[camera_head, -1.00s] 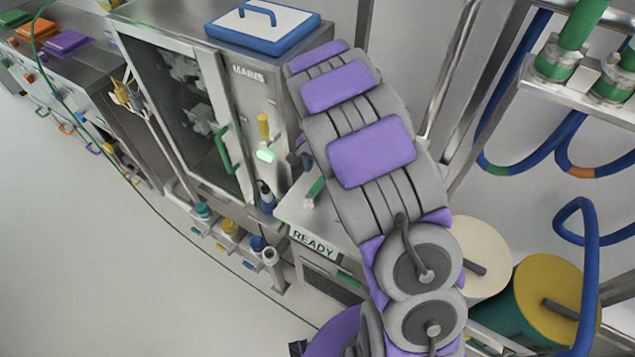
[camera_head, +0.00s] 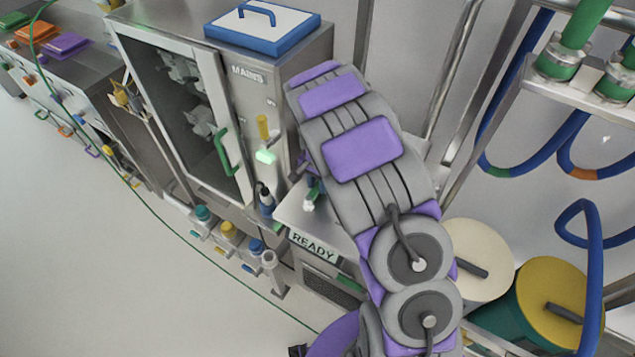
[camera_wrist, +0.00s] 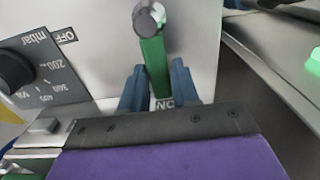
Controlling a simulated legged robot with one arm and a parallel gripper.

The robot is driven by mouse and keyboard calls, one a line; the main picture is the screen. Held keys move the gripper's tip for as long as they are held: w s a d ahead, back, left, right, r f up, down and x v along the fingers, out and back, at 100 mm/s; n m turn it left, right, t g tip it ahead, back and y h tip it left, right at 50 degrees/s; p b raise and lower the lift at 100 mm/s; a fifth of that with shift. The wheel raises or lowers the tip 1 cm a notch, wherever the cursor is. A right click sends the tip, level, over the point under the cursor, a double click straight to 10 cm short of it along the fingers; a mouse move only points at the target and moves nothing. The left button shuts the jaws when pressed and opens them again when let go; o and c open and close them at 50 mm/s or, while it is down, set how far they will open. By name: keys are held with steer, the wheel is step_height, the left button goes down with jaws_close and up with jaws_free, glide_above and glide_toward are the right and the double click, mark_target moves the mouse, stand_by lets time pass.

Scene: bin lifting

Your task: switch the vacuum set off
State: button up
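The vacuum set is the steel unit with a READY sign (camera_head: 313,246) in the head view, below and right of the MAINS cabinet. Its green lever (camera_head: 312,194) with a pale round end shows beside my arm. In the wrist view the green lever (camera_wrist: 154,66) stands between the two blue fingers of my gripper (camera_wrist: 158,68), its round grey end beyond the fingertips. The fingers are apart, with a small gap beside the lever. An ON label lies at the lever's near end, and an OFF label (camera_wrist: 68,36) is to the left. My arm hides most of the gripper in the head view.
A black dial (camera_wrist: 14,70) marked in mbar is left of the lever. The MAINS cabinet (camera_head: 262,110) with a lit green button stands close on the left. Cream and yellow-ended drums (camera_head: 555,300) and blue hoses are on the right. Open floor lies at lower left.

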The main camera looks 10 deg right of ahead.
jaws_close()
steer(key=shift+s+d+r, duration=0.1)
stand_by(0.4)
steer(key=m+p, duration=0.2)
steer(key=s+d+m+p, duration=0.1)
steer(key=shift+s+r+m+p, duration=0.1)
steer(key=shift+s+m+p, duration=0.05)
steer(key=shift+m+p, duration=0.25)
steer(key=s+m+p, duration=0.1)
steer(key=m, duration=0.1)
steer(key=s+m+p, duration=0.1)
steer(key=m+p, duration=0.1)
steer(key=shift+d+m+p, duration=0.2)
steer(key=shift+m+p, duration=0.1)
steer(key=s+m+p, duration=0.1)
steer(key=m+p, duration=0.1)
steer(key=s+m+p, duration=0.1)
steer(key=m+p, duration=0.1)
steer(key=m, duration=0.1)
steer(key=shift+s+a+r+p, duration=0.1)
steer(key=shift+s+a+p, duration=0.1)
steer(key=shift+p, duration=0.2)
steer(key=m+p, duration=0.1)
steer(key=s+m+p, duration=0.1)
steer(key=shift+a+m, duration=0.25)
steer(key=shift+m, duration=0.05)
steer(key=shift+s+a+f+m+p, duration=0.2)
steer(key=shift+a+m+p, duration=0.1)
steer(key=shift+m+p, duration=0.8)
